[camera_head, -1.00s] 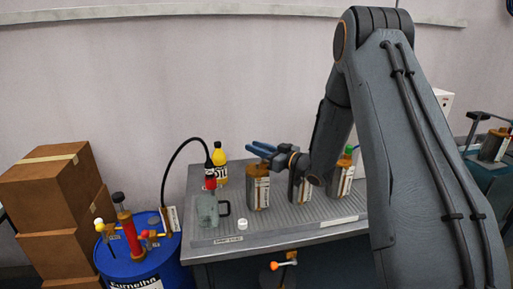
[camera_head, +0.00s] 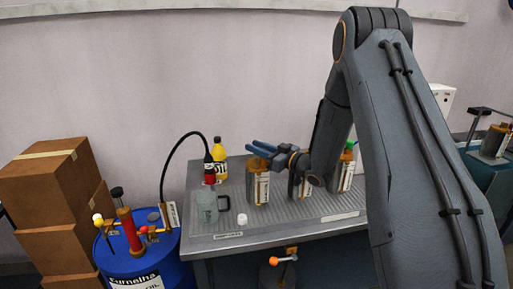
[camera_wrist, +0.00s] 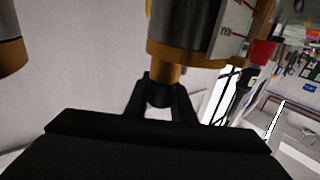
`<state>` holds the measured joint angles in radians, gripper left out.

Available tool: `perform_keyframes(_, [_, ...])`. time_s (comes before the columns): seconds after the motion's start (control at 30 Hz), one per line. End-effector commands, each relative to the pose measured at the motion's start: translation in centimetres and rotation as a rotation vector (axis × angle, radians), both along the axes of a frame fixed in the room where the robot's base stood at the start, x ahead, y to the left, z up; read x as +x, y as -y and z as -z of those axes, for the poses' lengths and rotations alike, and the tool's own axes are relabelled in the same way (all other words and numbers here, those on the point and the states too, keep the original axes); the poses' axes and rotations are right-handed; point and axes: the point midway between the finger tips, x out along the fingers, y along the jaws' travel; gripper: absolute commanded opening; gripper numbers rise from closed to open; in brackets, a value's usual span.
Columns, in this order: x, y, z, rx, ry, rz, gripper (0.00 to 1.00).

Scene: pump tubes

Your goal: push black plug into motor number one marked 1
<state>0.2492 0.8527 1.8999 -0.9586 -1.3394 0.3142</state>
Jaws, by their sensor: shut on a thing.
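My gripper (camera_head: 262,150) is over the leftmost of three brown-and-grey canister-like motors (camera_head: 258,184) on the metal bench; no number is legible. In the wrist view, where this motor (camera_wrist: 192,36) appears upside down, my gripper (camera_wrist: 160,100) is shut on a small black plug (camera_wrist: 160,95) at the motor's brown neck (camera_wrist: 166,73). The plug looks in line with the neck and touching it; how deep it sits is hidden. A second motor (camera_head: 302,188) is partly behind my arm. The third motor (camera_head: 346,174) has a green cap.
A blue drum (camera_head: 143,262) and cardboard boxes (camera_head: 45,190) stand at left.

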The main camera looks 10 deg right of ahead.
Motion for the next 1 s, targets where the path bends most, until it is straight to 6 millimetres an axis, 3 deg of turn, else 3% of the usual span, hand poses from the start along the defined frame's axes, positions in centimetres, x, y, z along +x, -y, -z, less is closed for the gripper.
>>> perform_keyframes(0.17, [0.0,0.0,0.3,-0.001,-0.004,0.0,0.0])
perform_keyframes(0.2, [-0.1,0.0,0.3,-0.001,-0.004,0.0,0.29])
perform_keyframes(0.3, [0.0,0.0,0.3,-0.001,-0.004,0.0,0.44])
perform_keyframes(0.67, [-0.4,0.4,0.3,-0.001,-0.003,0.001,0.44])
perform_keyframes(1.0, [-4.4,3.6,0.3,0.0,-0.003,0.002,0.44])
